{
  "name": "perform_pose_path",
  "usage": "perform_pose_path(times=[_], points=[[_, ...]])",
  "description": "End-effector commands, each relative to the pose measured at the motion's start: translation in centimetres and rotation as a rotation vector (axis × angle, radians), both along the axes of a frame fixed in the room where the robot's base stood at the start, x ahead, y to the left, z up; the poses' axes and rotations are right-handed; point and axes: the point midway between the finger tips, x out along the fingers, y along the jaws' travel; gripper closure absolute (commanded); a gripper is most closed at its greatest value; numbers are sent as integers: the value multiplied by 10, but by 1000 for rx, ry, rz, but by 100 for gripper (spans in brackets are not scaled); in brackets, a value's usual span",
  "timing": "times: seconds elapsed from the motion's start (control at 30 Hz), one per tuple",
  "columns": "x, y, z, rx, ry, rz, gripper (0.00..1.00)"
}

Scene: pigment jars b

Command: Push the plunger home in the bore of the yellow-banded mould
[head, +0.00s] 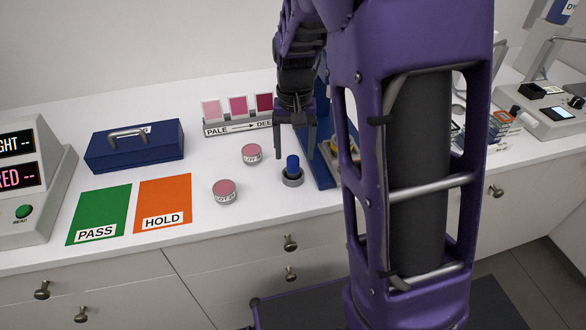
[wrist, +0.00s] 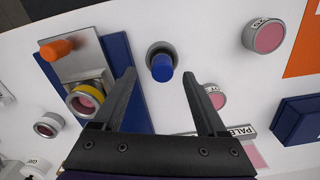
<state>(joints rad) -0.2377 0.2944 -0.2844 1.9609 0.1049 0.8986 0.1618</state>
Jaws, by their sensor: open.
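The blue plunger (head: 293,163) stands upright in a grey round holder (head: 292,181) on the white counter; both also show in the wrist view, plunger (wrist: 162,69) and holder (wrist: 153,49). The yellow-banded mould (wrist: 79,92) sits on a metal plate on a blue board (wrist: 120,58), with pink showing inside its ring. In the head view my arm mostly hides the mould. My gripper (head: 294,150) is open and empty, above the plunger and holder. In the wrist view the plunger appears just beyond the gap between the fingertips (wrist: 163,82), apart from both.
An orange knob (wrist: 57,50) is beside the mould. Two pink-topped jars (head: 224,191) (head: 251,154) stand left of the holder. Green PASS (head: 100,208) and orange HOLD (head: 164,197) mats, a blue toolbox (head: 120,153) and a swatch stand (head: 238,130) are around. The counter between is clear.

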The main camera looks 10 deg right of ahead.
Motion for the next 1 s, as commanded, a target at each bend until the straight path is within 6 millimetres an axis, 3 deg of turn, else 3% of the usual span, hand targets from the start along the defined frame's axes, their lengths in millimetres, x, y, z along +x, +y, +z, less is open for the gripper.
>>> perform_pose_path(times=[0.23,0.57,0.9,1.0], points=[[0,3,-38,-1,3,0,25],[0,3,-43,-1,0,0,27],[0,3,-43,-1,0,0,88],[0,3,-43,-1,0,0,100]])
